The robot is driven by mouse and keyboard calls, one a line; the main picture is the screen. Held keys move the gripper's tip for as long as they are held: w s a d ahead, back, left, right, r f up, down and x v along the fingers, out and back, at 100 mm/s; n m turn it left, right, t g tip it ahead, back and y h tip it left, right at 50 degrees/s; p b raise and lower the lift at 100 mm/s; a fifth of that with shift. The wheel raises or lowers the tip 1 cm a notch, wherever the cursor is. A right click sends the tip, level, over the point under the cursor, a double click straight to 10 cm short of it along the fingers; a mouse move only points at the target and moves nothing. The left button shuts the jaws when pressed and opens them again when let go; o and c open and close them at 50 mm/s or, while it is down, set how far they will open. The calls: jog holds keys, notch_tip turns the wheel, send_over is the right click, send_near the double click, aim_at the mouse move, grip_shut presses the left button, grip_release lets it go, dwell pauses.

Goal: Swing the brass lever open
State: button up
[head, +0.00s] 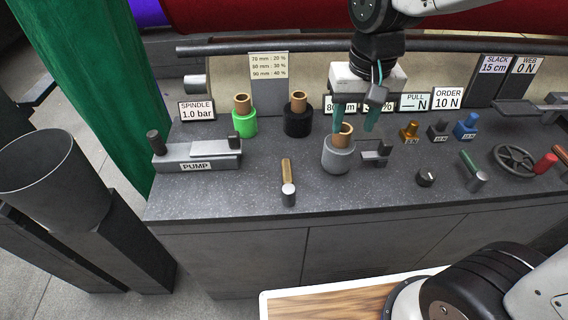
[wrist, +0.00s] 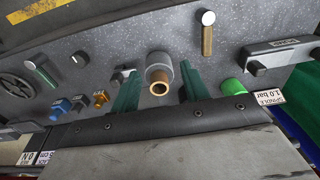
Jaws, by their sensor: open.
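The brass lever (head: 287,171) is a short brass bar on the dark speckled counter, with a grey round pivot at its front end. In the head view it points away from the front edge. It also shows in the wrist view (wrist: 207,40) at the top right of centre. My gripper (head: 354,122) is open, with green fingers pointing down, right of and behind the lever and apart from it. In the wrist view my gripper (wrist: 158,88) has a grey cylinder with a brass-coloured core between its fingers in the picture; I cannot tell whether they touch it.
The grey cylinder (head: 337,158) stands right of the lever. Green (head: 244,122) and black (head: 298,122) cylinders stand behind. A pump block (head: 198,155) is at left. Small coloured weights, a knob (head: 426,177) and a handwheel (head: 515,160) are at right.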

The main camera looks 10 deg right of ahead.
send_over(287, 166)
jog(key=shift+g, duration=0.3)
jog(key=f, duration=0.9)
jog(key=shift+s+d+f, duration=0.2)
jog(key=shift+d+f, duration=0.05)
jog(key=shift+f, duration=0.15)
jog(key=f, duration=0.8)
jog(key=shift+w+a+f, duration=0.15)
jog(key=shift+a+f, duration=0.1)
jog(key=shift+a, duration=0.05)
grip_shut()
